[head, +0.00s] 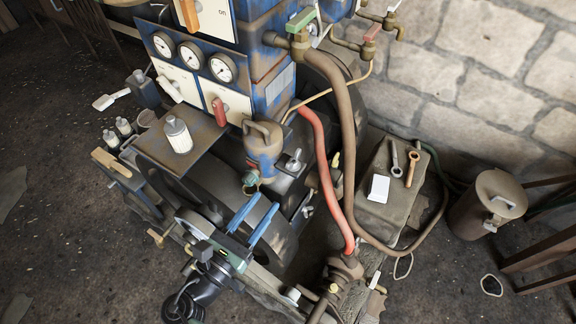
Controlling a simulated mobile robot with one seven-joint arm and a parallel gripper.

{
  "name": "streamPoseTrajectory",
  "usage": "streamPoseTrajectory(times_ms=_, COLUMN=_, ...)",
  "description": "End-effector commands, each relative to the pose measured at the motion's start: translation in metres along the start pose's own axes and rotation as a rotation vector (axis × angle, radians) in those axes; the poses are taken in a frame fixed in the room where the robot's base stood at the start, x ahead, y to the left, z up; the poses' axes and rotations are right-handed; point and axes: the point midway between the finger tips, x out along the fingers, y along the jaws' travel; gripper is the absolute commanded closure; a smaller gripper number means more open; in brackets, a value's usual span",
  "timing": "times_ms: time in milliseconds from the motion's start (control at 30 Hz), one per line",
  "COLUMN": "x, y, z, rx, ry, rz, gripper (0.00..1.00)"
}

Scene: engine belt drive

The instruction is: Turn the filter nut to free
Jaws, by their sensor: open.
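My gripper (266,201) is open, its two blue fingers apart with nothing visible between them. It reaches up from the lower middle, just below a brown and blue canister (264,150) with a loop handle on top. A small teal-green fitting (250,179) shows at the canister's lower left, near the fingertips. A grey wing-shaped nut (294,163) sits on a dark block to the canister's right. I cannot tell for sure which of these is the filter nut. The canister's underside is hidden.
A white-bodied cartridge (178,135) stands on a flat plate left of the canister. A red hose (325,170) and a brown hose (347,140) run down on the right. Two wrenches and a white card (378,188) lie on a stone block (385,211). A lidded can (485,207) stands farther right.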

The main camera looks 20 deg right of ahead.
Motion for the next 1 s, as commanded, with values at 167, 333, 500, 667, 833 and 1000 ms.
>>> streamPoseTrajectory(times_ms=167, x=0.040, y=-0.001, z=0.003, rx=0.004, ry=-0.001, rz=-0.005, gripper=0.59)
streamPoseTrajectory(times_ms=333, x=0.074, y=0.000, z=0.002, rx=0.006, ry=0.000, rz=-0.003, gripper=0.59)
streamPoseTrajectory(times_ms=500, x=0.098, y=0.000, z=0.001, rx=0.005, ry=0.001, rz=-0.001, gripper=0.59)
streamPoseTrajectory(times_ms=667, x=0.108, y=0.000, z=0.001, rx=0.007, ry=0.001, rz=0.000, gripper=0.59)
streamPoseTrajectory(times_ms=833, x=0.109, y=0.001, z=0.001, rx=0.007, ry=0.002, rz=0.001, gripper=0.59)
streamPoseTrajectory(times_ms=1000, x=0.109, y=0.001, z=0.001, rx=0.007, ry=0.002, rz=0.000, gripper=0.68)
